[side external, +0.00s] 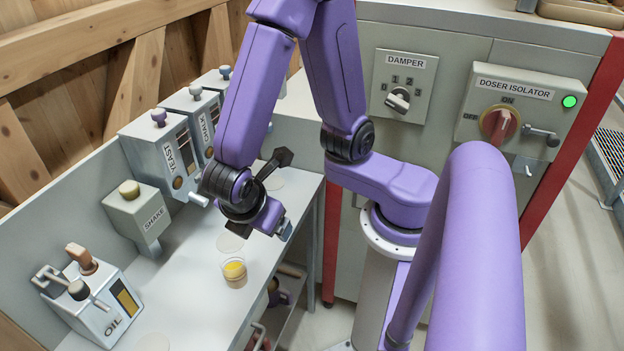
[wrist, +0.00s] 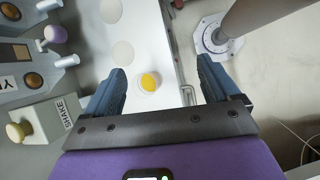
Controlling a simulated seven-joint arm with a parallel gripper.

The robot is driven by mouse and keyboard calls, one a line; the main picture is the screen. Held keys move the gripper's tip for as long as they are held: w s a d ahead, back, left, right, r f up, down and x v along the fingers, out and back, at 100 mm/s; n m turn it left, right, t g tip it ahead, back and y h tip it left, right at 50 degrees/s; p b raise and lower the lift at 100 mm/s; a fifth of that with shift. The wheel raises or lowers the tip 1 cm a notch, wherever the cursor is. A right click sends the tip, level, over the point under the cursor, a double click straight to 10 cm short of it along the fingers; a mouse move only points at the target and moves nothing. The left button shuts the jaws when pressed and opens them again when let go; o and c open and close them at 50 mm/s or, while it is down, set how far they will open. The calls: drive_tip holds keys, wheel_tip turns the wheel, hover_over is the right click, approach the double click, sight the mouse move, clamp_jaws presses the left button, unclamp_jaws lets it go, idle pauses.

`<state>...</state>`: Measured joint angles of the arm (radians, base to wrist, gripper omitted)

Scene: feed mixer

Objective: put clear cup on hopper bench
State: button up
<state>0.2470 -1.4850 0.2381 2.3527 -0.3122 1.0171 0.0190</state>
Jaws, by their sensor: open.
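The clear cup (side external: 235,273) holds something yellow and appears to stand upright on the pale bench (side external: 195,295) in front of the hoppers, close to the bench's open edge. It also shows in the wrist view (wrist: 149,83), seen from above. My gripper (side external: 285,230) is above the bench, up and to the right of the cup in the side view. In the wrist view my gripper (wrist: 162,67) has its two blue fingers wide apart, with nothing between them; the cup shows below, nearer the left finger.
Hoppers marked YEAST (side external: 165,155) and SHAKE (side external: 140,217) and an OIL dispenser (side external: 100,300) line the bench's back. Pale round marks (side external: 230,242) lie on the bench. A cabinet with a damper dial (side external: 398,100) and doser isolator (side external: 500,124) stands behind.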

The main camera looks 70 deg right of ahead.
drive_tip(key=s+d+r+m+g+y, duration=0.1)
drive_tip(key=s+d+r+m+y, duration=0.3)
drive_tip(key=s+d+r+y, duration=0.2)
drive_tip(key=shift+s+d+r, duration=0.15)
drive_tip(key=shift+s, duration=0.5)
idle(0.8)
